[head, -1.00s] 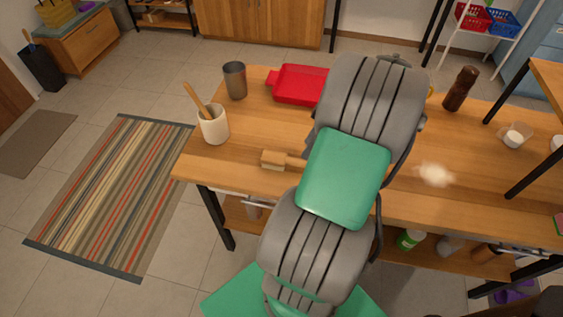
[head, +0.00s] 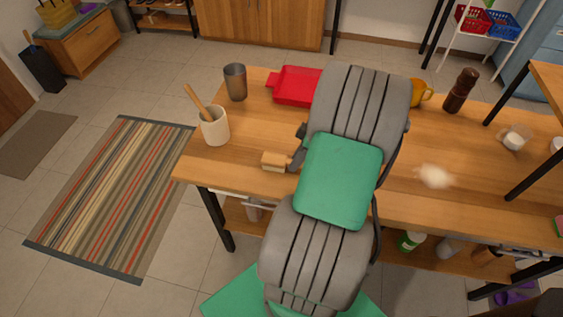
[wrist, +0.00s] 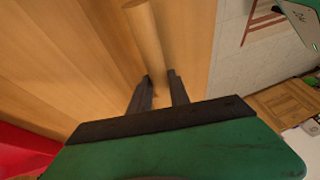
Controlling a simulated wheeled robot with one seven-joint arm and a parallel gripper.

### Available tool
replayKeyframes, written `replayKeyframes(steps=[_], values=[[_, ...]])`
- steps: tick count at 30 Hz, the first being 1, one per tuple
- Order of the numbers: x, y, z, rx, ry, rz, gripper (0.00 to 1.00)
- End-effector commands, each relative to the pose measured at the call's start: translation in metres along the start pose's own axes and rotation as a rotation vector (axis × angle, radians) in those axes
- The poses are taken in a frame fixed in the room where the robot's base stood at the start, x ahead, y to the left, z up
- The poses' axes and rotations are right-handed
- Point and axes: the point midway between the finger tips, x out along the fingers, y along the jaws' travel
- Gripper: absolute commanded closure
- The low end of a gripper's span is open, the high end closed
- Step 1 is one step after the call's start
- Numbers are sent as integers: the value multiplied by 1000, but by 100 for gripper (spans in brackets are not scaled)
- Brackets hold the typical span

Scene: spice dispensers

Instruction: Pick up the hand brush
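The hand brush (head: 274,162) lies near the table's left front edge. In the wrist view the round wooden handle (wrist: 146,38) comes down from the top and passes between my two dark fingertips (wrist: 160,76). The fingers are close together, one on each side of the handle, with no clear gap seen, so my gripper looks shut on it. The brush looks still at table level.
On the wooden table (head: 230,165) stand a white crock (head: 214,127) with a wooden tool, a metal cup (head: 235,82), a red tray (head: 294,85), a yellow mug (head: 420,93) and a pepper mill (head: 460,91). A striped rug (head: 118,195) lies on the floor left.

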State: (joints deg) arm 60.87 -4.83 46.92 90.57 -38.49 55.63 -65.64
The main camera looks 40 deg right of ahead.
Motion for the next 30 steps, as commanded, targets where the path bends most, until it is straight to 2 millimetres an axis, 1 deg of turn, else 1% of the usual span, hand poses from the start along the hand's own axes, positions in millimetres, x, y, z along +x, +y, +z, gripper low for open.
replayKeyframes(steps=[1, 7, 23, 26, 29, 30], values=[[0, 0, 0, 0, 0, 0, 83], [0, 0, 0, 0, 0, 0, 100], [-2, 0, -1, 0, 0, 1, 100], [-7, -1, -3, -1, 0, 1, 100], [-19, -3, -7, -1, 0, 3, 100], [-26, -4, -10, -1, 0, 4, 100]])
